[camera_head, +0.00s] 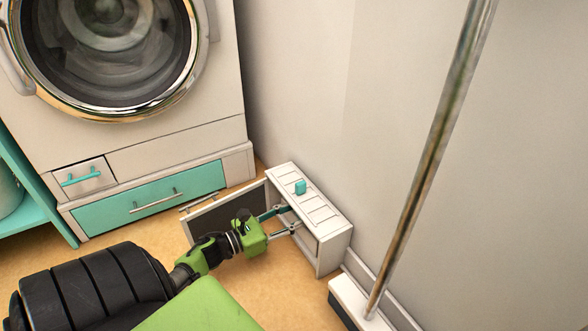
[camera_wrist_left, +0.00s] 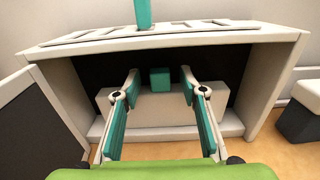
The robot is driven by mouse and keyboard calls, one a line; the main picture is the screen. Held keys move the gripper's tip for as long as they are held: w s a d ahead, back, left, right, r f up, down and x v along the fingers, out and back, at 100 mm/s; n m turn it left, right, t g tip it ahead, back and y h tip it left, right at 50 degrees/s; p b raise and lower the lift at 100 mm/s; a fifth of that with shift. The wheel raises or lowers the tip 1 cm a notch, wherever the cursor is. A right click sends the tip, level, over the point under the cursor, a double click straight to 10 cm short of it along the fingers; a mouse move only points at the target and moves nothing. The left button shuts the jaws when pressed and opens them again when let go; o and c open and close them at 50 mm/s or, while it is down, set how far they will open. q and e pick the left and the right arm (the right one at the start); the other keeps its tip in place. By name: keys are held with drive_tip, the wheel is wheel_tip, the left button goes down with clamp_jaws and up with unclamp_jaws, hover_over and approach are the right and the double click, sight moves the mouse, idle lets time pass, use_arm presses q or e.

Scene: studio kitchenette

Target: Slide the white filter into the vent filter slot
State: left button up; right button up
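The vent (camera_head: 322,232) is a low white box with a slatted top and a teal knob, standing against the wall on the floor. Its front is open, and its dark-faced door (camera_head: 228,208) is swung out to the left. In the left wrist view, the white filter (camera_wrist_left: 118,108) sits inside the dark opening, a pale block with a teal tab (camera_wrist_left: 160,79) on top. My left gripper (camera_wrist_left: 160,80) is open at the opening, with a finger on each side of the tab and visible gaps between. Whether the filter is fully seated cannot be told. My right gripper is not in view.
A washing machine (camera_head: 190,140) with a teal drawer (camera_head: 150,200) stands behind on the left. A metal pole (camera_head: 430,150) rises from a white base (camera_head: 350,300) close to the vent's right side. The wall is directly behind the vent. Some floor is clear in front.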

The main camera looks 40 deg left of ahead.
use_arm(q)
drive_tip(key=shift+s, duration=0.1)
drive_tip(key=v, duration=1.2)
